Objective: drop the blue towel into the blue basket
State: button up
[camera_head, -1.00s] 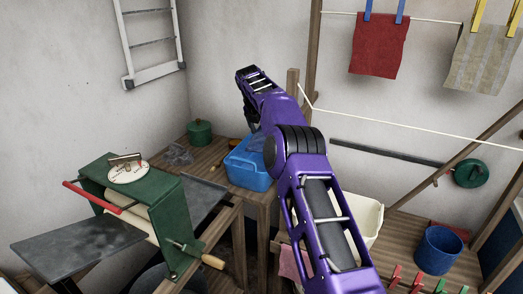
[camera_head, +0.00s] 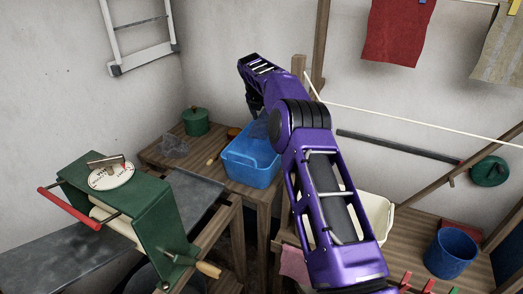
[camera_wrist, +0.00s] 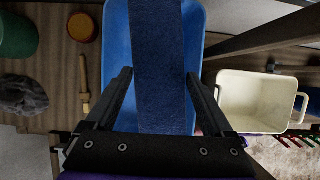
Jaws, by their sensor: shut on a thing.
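The blue basket (camera_head: 247,165) stands on the wooden table in the head view, behind and to the left of my arm. Its blue interior and rim (camera_wrist: 117,40) fill the middle of the wrist view. The blue towel (camera_wrist: 158,70), a dark blue strip, runs between my gripper's fingers (camera_wrist: 159,78) and lies over the basket opening in that view. Part of the towel (camera_head: 261,125) shows at the basket's far side in the head view. My gripper is shut on the towel. Its fingers are hidden behind my arm in the head view. I cannot tell whether the towel touches the basket floor.
A cream tub (camera_head: 377,215) stands right of the basket, and a blue bucket (camera_head: 450,253) farther right. A green pot (camera_head: 196,121) and a clear crumpled item (camera_head: 174,147) sit left. A green mangle (camera_head: 130,205) stands in the left foreground. A cord (camera_head: 420,124) crosses behind my arm.

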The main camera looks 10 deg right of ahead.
jog(key=shift+f, duration=1.2)
jog(key=o, duration=1.6)
jog(key=shift+c, duration=0.2)
jog(key=v, duration=1.7)
jog(key=shift+r, duration=0.2)
jog(key=shift+a, duration=0.1)
